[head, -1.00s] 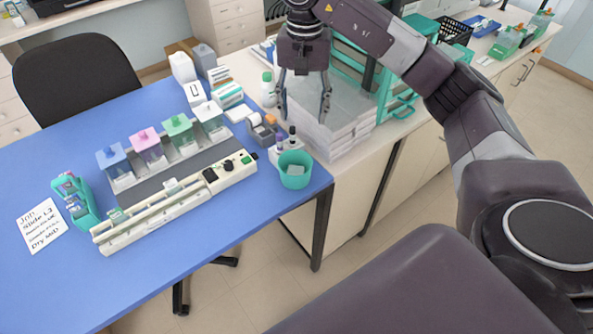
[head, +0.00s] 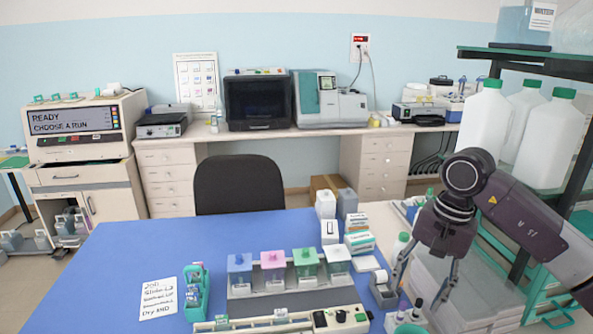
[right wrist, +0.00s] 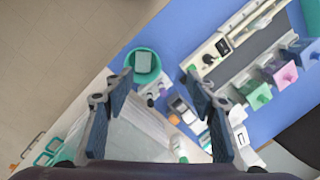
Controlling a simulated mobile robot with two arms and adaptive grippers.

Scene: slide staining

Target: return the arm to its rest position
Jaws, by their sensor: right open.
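My right gripper (head: 422,290) hangs at the right side of the head view, pointing down, with its two fingers apart and nothing between them. It is above the right end of the blue table (head: 120,262), by the small bottles and the tape dispenser. A teal cup (right wrist: 143,66) with a pale block inside shows beyond the fingertips. My left gripper is not in view.
A staining rack with coloured-lidded jars (head: 275,268) stands on the blue table, beside a teal holder (head: 196,292) and a handwritten note (head: 158,298). A black chair (head: 238,183) is behind the table. Large white jugs (head: 483,117) stand on the right shelf.

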